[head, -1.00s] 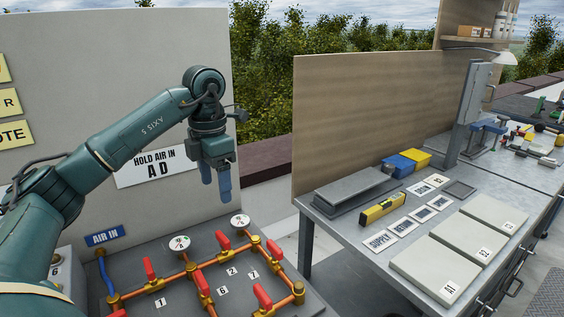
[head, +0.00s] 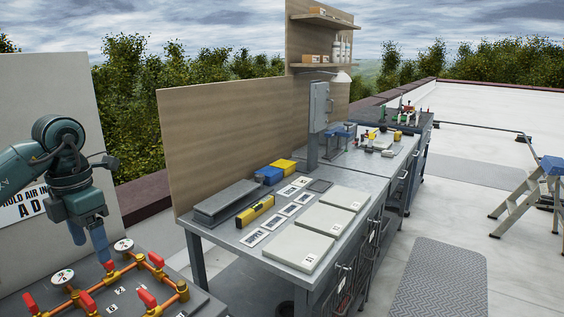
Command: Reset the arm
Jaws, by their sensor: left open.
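My left gripper (head: 90,246) comes in from the left and points down, with two blue fingers set apart and nothing between them. It hangs in front of the pale panel (head: 75,100), over the back of the pipe board (head: 205,300). Its fingertips overlap the board's back edge in the picture, and I cannot tell the gap. The board carries copper pipes (head: 130,268), several red-handled valves (head: 156,259) and two round gauges (head: 123,245). The sign on the panel (head: 22,206) is partly hidden by my arm. My right gripper is out of view.
A grey workbench (head: 240,232) to the right holds a yellow level (head: 255,211), blue (head: 268,175) and yellow (head: 284,166) boxes, label cards and pale flat boxes (head: 300,247). A wooden screen (head: 220,135) stands behind. A stepladder (head: 530,195) is at far right. Open roof lies between, with a grey mat (head: 440,280).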

